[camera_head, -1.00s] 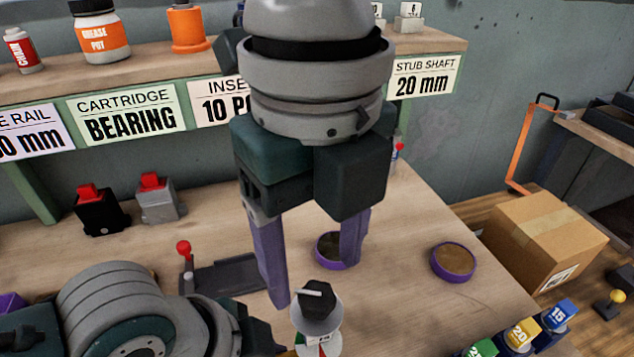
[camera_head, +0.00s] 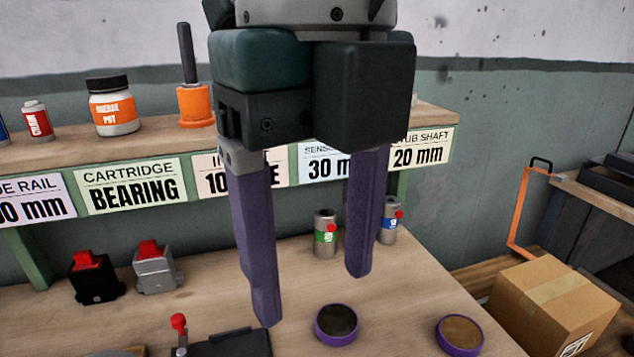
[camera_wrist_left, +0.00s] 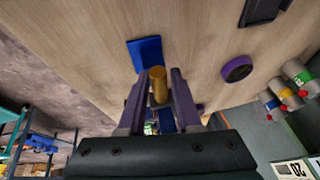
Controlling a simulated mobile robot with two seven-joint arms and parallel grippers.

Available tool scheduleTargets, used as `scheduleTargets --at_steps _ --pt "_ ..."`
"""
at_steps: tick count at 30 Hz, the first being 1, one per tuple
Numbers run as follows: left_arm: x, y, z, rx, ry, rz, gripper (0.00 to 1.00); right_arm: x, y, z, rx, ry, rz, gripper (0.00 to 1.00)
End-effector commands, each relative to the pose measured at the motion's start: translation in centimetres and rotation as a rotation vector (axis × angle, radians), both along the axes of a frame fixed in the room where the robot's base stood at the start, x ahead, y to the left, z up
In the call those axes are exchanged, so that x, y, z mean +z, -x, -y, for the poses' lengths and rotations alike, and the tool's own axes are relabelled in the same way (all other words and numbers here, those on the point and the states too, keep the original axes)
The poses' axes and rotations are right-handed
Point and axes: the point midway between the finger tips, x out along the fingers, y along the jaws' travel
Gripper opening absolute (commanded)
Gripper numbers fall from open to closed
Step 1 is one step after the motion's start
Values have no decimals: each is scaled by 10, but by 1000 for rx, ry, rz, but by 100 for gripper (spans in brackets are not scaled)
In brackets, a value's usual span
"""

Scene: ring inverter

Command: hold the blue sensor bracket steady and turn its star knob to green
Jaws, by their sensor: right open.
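The blue sensor bracket shows only in the left wrist view, as a blue plate (camera_wrist_left: 145,53) on the wooden bench and more blue behind the fingers. A brass-coloured cylinder (camera_wrist_left: 158,86) stands between the purple fingers of my left gripper (camera_wrist_left: 160,78). I cannot tell whether the fingers press on it. The star knob and its dial are not seen now in either view. My right gripper (camera_head: 311,296) is open and empty, fingers pointing down, above the bench in the head view.
Two purple-rimmed round dishes (camera_head: 337,324) (camera_head: 460,335) lie on the bench at the right. Small grey cylinders (camera_head: 325,238) stand behind the right fingers. A labelled shelf (camera_head: 130,192) runs along the back. A black and a grey block (camera_head: 155,270) with red tops stand left.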

Motion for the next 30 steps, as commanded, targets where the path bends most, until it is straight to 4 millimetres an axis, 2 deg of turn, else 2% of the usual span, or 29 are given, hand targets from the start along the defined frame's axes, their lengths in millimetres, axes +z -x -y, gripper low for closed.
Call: scheduleTargets --at_steps 1,6,17,22,30 --pt "0 0 0 0 0 0 40 0 0 0 0 0 0 69" --pt "0 0 0 0 0 0 57 0 0 0 0 0 0 69" --pt "5 1 -2 -1 1 1 57 0 0 0 0 0 0 69" --pt "24 6 -9 -2 0 3 57 0 0 0 0 0 0 69" --pt "71 18 -26 -2 -1 3 57 0 0 0 0 0 0 69"
